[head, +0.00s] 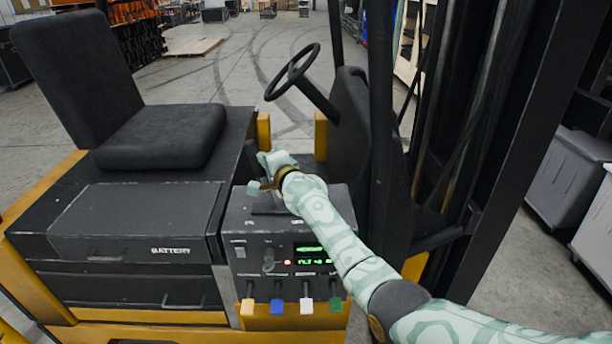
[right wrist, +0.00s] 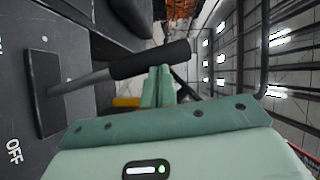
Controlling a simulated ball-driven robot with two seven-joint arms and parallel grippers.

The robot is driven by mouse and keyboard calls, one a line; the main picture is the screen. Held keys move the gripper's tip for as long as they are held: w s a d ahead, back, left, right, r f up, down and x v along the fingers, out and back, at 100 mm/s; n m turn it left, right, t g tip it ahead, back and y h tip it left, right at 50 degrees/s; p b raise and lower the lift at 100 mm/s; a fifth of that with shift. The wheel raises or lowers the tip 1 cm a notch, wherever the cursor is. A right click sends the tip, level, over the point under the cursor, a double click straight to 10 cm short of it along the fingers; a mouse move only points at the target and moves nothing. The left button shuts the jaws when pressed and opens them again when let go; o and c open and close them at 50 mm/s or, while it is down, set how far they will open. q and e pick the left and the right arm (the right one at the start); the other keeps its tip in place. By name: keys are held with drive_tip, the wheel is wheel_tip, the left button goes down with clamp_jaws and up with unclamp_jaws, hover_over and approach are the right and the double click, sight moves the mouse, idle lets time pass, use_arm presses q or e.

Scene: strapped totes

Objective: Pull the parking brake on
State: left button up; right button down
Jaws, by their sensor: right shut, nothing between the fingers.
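The parking brake lever shows in the right wrist view as a black grip (right wrist: 148,60) on a grey metal shaft. The shaft comes out of a dark slot plate on the console, and an "OFF" label shows at lower left. My right gripper (right wrist: 159,80) is shut and empty, with its fingertips close to the grip; I cannot tell whether they touch it. In the head view the right gripper (head: 262,172) is above the console (head: 240,225) and hides most of the lever. My left gripper is not in view.
The console front has a green display (head: 312,262) and several coloured small levers below. A black seat (head: 160,137) is at left, a steering wheel (head: 293,72) behind, and the dark mast (head: 510,150) at right. Grey bins (head: 570,180) stand beyond the mast.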

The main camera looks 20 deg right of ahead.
drive_tip(key=shift+w+a+f, duration=0.2)
drive_tip(key=shift+w+a, duration=0.3)
drive_tip(key=shift+a, duration=0.3)
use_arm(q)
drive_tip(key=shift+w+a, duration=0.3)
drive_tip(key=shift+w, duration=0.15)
use_arm(e)
drive_tip(key=shift+s+a, duration=0.1)
drive_tip(key=shift+a, duration=0.05)
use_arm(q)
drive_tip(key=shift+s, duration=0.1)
use_arm(e)
drive_tip(key=shift+a, duration=0.1)
